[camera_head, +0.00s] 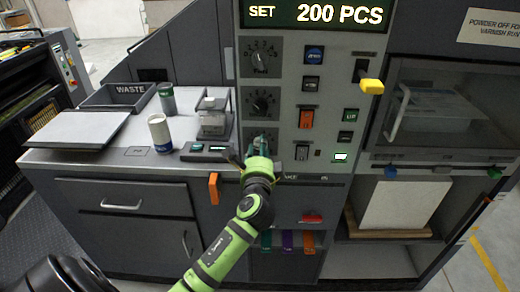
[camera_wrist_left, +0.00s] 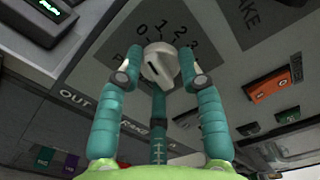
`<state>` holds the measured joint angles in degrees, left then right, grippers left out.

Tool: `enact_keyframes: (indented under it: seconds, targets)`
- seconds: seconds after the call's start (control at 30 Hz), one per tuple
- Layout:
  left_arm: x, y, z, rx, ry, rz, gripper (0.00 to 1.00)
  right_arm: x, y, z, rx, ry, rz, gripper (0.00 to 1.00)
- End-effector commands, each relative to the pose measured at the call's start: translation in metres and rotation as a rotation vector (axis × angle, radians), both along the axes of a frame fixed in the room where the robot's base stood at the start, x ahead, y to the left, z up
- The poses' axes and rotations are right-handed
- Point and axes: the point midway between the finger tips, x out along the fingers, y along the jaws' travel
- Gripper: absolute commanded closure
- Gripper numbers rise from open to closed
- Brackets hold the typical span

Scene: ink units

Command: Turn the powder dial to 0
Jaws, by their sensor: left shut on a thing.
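In the left wrist view, a pale grey dial knob (camera_wrist_left: 160,66) sits on a dark scale plate marked 0, 1, 2, 3. A dark slot runs across its face; I cannot tell for sure which number it points to. My left gripper (camera_wrist_left: 160,72) is shut on this knob, with a teal finger on each side. In the head view, my left gripper (camera_head: 259,148) is at the lowest of three dials on the panel and hides most of that dial. The plate's name label is mostly hidden by a finger. My right gripper is not in view.
Two more dials, the upper (camera_head: 262,58) and the middle (camera_head: 261,102), stand above. Rocker switches, an orange one (camera_head: 306,118) among them, are to the right. An orange handle (camera_head: 213,187) hangs left of my wrist. A jar (camera_head: 160,134) stands on the worktop.

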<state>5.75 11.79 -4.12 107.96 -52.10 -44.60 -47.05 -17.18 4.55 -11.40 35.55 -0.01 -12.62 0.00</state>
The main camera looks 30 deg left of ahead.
Motion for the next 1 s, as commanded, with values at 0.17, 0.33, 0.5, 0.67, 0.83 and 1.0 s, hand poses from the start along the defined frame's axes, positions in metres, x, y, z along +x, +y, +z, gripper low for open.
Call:
enact_keyframes:
  seconds: [0.17, 0.33, 0.5, 0.67, 0.83, 1.0]
  targets:
    - [0.0, 0.0, 0.0, -0.001, -0.002, -0.001, 0.38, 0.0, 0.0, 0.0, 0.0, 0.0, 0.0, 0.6]
    - [0.0, 0.0, 0.0, 0.0, -0.001, -0.001, 0.38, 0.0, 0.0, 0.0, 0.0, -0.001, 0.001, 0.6]
    - [-0.006, -0.004, -0.001, -0.001, 0.001, -0.002, 0.38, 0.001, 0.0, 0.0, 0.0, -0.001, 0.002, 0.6]
    - [-0.029, -0.018, -0.001, -0.004, 0.001, -0.002, 0.38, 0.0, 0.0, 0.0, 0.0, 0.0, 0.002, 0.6]
    - [-0.061, -0.038, -0.002, -0.005, 0.002, -0.003, 0.38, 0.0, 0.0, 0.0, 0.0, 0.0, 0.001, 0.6]
    - [-0.086, -0.054, -0.001, -0.004, 0.002, -0.002, 0.38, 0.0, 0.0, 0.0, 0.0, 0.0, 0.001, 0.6]
